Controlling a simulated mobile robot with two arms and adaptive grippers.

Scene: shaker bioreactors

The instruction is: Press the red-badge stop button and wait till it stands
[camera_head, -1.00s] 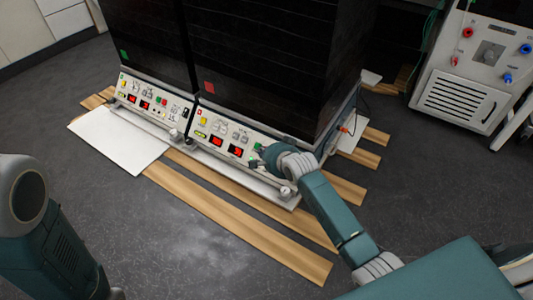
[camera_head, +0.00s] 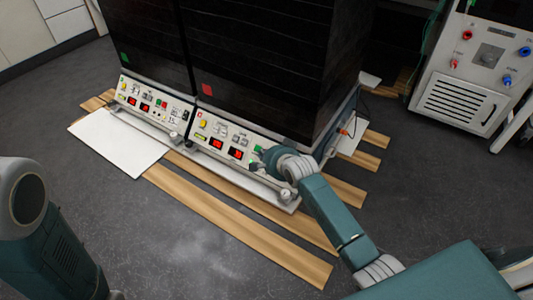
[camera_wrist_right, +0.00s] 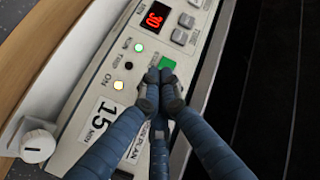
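In the right wrist view the fingertips are over the panel just beside a green button (camera_wrist_right: 168,64). The stop button cannot be made out; the fingers may cover it. Contact with the panel cannot be told. The run lamp (camera_wrist_right: 139,48) and the yellow lamp (camera_wrist_right: 119,85) are lit; the trip lamp is dark. My left gripper is out of view.
A green-badge shaker (camera_head: 125,57) with a similar panel stands to the left. A white plate (camera_head: 118,142) and wooden planks (camera_head: 235,225) lie on the floor in front. A white knob (camera_wrist_right: 38,146) is at the panel's end. A grey machine (camera_head: 467,85) stands at the right.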

